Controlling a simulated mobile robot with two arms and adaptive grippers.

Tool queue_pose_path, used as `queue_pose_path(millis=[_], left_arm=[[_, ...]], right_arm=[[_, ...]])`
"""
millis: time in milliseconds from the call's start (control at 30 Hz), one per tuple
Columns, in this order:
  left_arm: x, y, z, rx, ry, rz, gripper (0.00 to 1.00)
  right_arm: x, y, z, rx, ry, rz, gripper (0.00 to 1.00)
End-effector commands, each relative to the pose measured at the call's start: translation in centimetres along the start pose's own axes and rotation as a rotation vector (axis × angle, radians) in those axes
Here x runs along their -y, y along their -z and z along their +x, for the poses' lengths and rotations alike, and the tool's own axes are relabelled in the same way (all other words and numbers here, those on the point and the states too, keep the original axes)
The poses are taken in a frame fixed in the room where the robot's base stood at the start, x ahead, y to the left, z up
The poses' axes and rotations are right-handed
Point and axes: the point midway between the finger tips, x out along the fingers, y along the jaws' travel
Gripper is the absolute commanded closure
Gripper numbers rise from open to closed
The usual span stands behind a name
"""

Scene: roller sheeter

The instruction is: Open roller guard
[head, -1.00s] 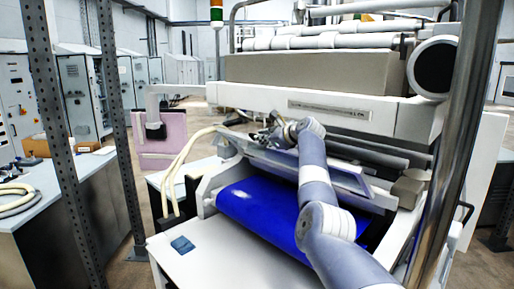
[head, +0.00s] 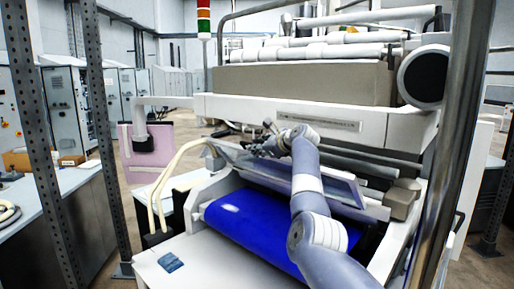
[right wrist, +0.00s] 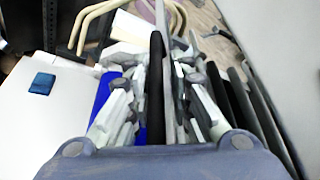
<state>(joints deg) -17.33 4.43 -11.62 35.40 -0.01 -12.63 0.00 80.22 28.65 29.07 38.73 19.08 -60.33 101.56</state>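The roller guard (head: 335,187) is a long, pale, see-through panel in a light frame. It stands tilted above the blue roller or belt (head: 240,217) of the white machine. My right arm reaches across the blue surface from the lower right. My right gripper (head: 268,143) is at the guard's upper edge, left of its middle. In the right wrist view the fingers (right wrist: 164,75) are close together on both sides of the guard's thin edge (right wrist: 162,25), seen end-on. The exact contact is partly hidden by the finger links. My left gripper is not in view.
The machine's white crossbeam (head: 320,122) runs close behind and above my right gripper. Pale hoses (head: 165,180) curve at the left. A metal post (head: 455,150) stands at the right. A small blue cloth-like item (head: 171,262) lies on the white front surface.

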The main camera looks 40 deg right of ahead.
Motion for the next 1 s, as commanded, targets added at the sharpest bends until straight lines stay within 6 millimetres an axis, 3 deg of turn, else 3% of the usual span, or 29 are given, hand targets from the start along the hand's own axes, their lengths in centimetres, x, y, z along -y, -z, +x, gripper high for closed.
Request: queue_pose_path(millis=[367,1000], left_arm=[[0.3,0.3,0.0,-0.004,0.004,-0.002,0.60],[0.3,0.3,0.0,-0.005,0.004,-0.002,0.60]], right_arm=[[0.0,-0.1,-1.2,0.003,0.000,0.000,0.80],[0.2,0.2,-9.9,0.000,0.002,0.001,0.80]])
